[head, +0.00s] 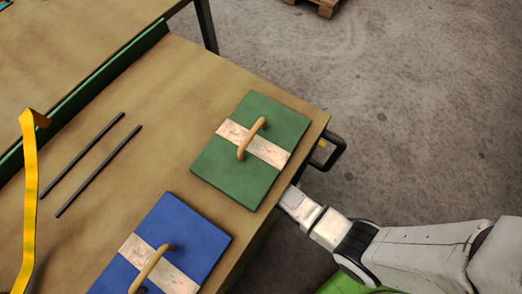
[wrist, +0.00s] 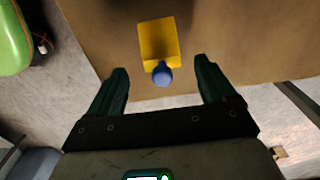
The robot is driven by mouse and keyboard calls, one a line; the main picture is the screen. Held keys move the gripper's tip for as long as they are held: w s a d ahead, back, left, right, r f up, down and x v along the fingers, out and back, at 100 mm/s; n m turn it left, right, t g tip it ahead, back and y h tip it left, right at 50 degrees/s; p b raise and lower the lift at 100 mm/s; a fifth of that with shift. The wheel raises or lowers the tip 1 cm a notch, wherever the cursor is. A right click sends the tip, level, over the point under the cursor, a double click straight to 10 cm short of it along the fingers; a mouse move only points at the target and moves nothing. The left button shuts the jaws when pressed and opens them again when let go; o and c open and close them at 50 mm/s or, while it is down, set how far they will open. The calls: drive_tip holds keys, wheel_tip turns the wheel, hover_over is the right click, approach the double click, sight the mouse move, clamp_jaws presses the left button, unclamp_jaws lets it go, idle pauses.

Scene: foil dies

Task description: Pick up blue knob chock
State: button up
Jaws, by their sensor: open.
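The blue knob chock shows in the wrist view as a yellow block (wrist: 158,40) with a round blue knob (wrist: 162,75) on its near side. It rests on a brown surface, close to that surface's edge. My gripper (wrist: 162,68) is open and empty. Its two dark green fingers stand apart, one to the left and one to the right of the knob, with clear gaps on both sides. Whether the fingers are level with the knob or above it I cannot tell. In the head view neither the chock nor my fingers show; my arm's far end stops at the table's right edge.
In the head view, a green board (head: 250,110) and a blue board (head: 200,230), each with a wooden handle, lie on the table (head: 185,75). Two dark rods (head: 98,170) and a yellow strip (head: 29,200) are at left. Open concrete floor (head: 400,120) lies to the right.

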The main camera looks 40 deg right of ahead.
drive_tip(key=shift+a+f+b, duration=0.2)
drive_tip(key=shift+f+b, duration=0.3)
drive_tip(key=shift+f, duration=1.85)
drive_tip(key=shift+c, duration=0.4)
drive_tip(key=c, duration=1)
drive_tip(key=shift+r, duration=0.2)
